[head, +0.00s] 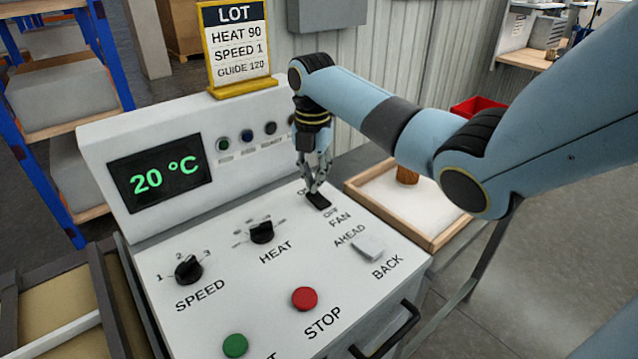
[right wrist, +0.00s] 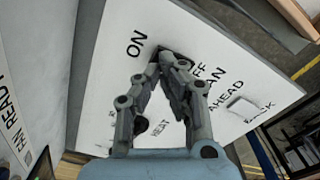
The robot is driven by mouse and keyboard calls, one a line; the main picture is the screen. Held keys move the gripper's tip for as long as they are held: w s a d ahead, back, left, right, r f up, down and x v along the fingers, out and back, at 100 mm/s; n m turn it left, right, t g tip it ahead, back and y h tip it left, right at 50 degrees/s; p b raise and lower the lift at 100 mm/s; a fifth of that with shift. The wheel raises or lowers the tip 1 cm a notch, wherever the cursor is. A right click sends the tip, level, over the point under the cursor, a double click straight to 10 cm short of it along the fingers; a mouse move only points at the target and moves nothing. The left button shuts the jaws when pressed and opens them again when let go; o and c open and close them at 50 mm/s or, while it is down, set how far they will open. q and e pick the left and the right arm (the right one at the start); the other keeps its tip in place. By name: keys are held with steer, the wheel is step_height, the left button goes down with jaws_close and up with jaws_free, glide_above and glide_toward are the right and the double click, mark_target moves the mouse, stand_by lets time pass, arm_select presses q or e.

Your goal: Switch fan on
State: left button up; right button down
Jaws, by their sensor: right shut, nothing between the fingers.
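The fan switch (head: 318,201) is a small black rocker on the white control panel (head: 215,290), between the ON and OFF marks above the word FAN. My right gripper (head: 315,187) points down with its fingertips at the switch; they look shut and hold nothing. In the right wrist view the fingertips (right wrist: 171,60) come together by the dark switch (right wrist: 186,57), partly covering it. I cannot tell whether they touch it or which way the rocker is tipped. My left gripper is not in view.
The panel also bears a speed knob (head: 189,269), a heat knob (head: 262,232), a red stop button (head: 304,298), a green button (head: 235,345) and a pale ahead/back switch (head: 368,248). A display (head: 160,178) reads 20 °C. A wood-rimmed tray (head: 437,240) stands to the right.

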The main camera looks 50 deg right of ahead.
steer(key=shift+f+b, duration=0.55)
steer(key=shift+f, duration=0.5)
steer(key=shift+r, duration=0.1)
stand_by(0.3)
step_height(320, 180, up, 7)
steer(key=p, duration=0.7)
steer(key=shift+p, duration=0.4)
